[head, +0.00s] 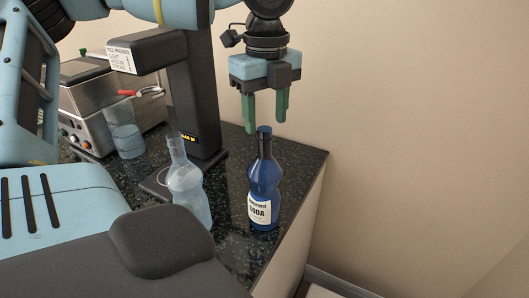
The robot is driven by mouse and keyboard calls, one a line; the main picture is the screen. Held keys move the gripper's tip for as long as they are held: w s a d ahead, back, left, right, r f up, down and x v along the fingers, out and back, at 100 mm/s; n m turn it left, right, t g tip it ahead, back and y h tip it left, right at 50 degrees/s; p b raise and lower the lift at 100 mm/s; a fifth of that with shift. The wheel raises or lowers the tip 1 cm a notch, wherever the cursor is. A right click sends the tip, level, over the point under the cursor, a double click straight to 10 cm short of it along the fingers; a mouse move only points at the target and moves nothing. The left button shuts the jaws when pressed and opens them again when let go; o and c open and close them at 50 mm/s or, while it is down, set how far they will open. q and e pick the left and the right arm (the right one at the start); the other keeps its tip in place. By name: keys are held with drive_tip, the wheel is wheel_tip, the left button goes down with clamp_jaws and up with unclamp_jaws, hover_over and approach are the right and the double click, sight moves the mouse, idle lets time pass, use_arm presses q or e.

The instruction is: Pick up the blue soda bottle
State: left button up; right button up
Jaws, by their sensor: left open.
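The blue soda bottle (263,187) stands upright on the dark speckled counter (307,166), near its right edge. It has a dark cap and a white label reading SODA. My left gripper (266,112) hangs above the bottle, pointing down, with its two green fingers apart. The fingertips are around the height of the cap in the picture; I cannot tell whether they touch it. Nothing is held. My right gripper is not in view.
A clear bottle (187,190) stands just left of the blue one. Behind it are a dark press stand (193,100), a glass (126,135) and a metal appliance (85,105). The counter ends at the right, with a bare wall (420,130) beyond.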

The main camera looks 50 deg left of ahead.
sight(265, 129)
use_arm(q)
wheel_tip(265, 129, down, 4)
drive_tip(key=shift+s+f, duration=0.1)
drive_tip(key=shift+f, duration=0.15)
clamp_jaws()
idle(0.3)
drive_tip(key=shift+r, duration=0.15)
idle(0.9)
